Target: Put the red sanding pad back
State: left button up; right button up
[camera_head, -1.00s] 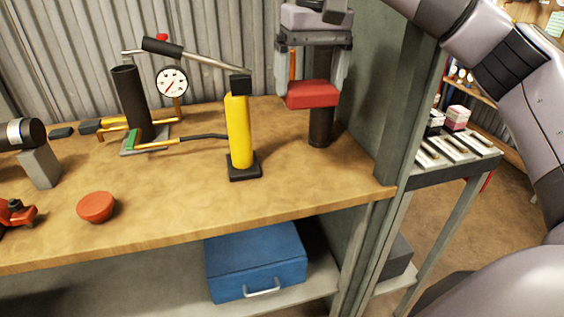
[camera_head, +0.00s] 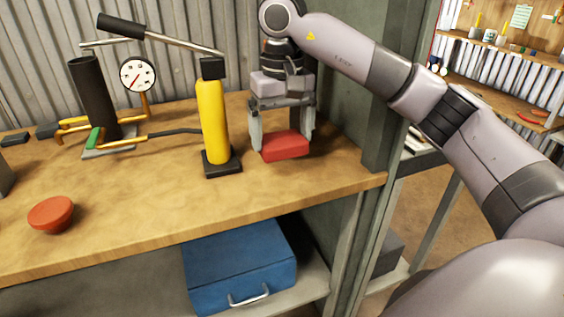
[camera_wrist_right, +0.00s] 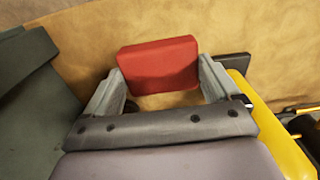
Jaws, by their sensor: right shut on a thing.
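The red sanding pad (camera_head: 285,146) is held between the two grey fingers of my right gripper (camera_head: 284,135). It hangs level, low at the back right of the wooden bench, right of the yellow post. I cannot tell whether its underside touches the bench. In the right wrist view the pad (camera_wrist_right: 158,66) sits across the fingertips of my right gripper (camera_wrist_right: 160,74), with wood behind it. My left gripper is not in view.
The yellow post (camera_head: 212,125) on its black base stands close left of the pad. A pump with a gauge (camera_head: 139,75) is farther left. A red dome (camera_head: 51,214) lies front left. A grey upright (camera_head: 400,85) bounds the right. The bench (camera_head: 165,205) is clear in front.

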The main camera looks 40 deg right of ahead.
aim_at(282, 153)
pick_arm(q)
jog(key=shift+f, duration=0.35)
pick_arm(e)
jog(key=shift+f, duration=2.5)
pick_arm(q)
jog(key=shift+b, duration=0.3)
pick_arm(e)
jog(key=o, duration=0.7)
jog(key=shift+c, duration=0.2)
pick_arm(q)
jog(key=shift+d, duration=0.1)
pick_arm(e)
jog(key=shift+r, duration=0.1)
notch_tip(282, 153, up, 11)
jog(key=p, duration=0.3)
jog(key=shift+r, duration=0.45)
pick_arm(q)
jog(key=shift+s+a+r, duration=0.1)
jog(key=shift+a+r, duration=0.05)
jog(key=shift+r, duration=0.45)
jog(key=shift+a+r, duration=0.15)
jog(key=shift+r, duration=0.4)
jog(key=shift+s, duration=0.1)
pick_arm(e)
jog(key=shift+s, duration=0.1)
